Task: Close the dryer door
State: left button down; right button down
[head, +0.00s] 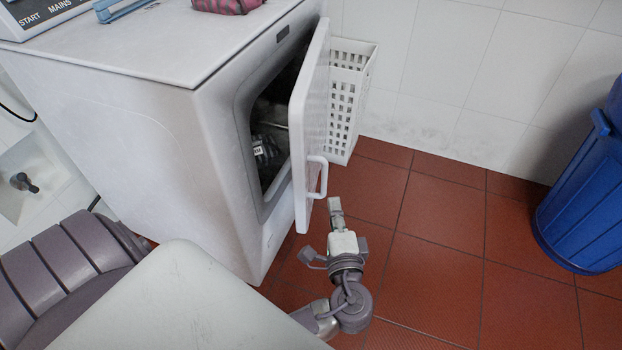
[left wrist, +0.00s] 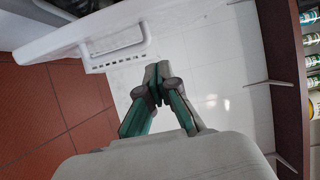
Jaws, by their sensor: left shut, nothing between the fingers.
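The dryer (head: 130,120) is a white box at the left of the head view. Its white door (head: 311,125) stands ajar on the front, hinged at the far side, and the dark drum opening shows behind it. A white handle (head: 318,178) is on the door's outer face near its free edge; it also shows in the left wrist view (left wrist: 118,42). My left gripper (head: 335,205) is shut and empty, just right of and below the handle in the head view, apart from it. In the left wrist view its closed fingers (left wrist: 157,68) point toward the door's white panel. My right gripper is not in view.
A white perforated basket (head: 345,100) stands behind the door by the tiled wall. A blue bin (head: 580,200) is at the right. Red floor tiles (head: 430,220) between them are clear. A pink cloth item (head: 227,4) lies on the dryer top.

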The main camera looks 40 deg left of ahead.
pick_arm(q)
jog(key=w+a, duration=0.6)
jog(key=a, duration=0.4)
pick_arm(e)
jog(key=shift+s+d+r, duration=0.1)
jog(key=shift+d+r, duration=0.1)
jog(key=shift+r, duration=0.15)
pick_arm(q)
jog(key=shift+a, duration=0.15)
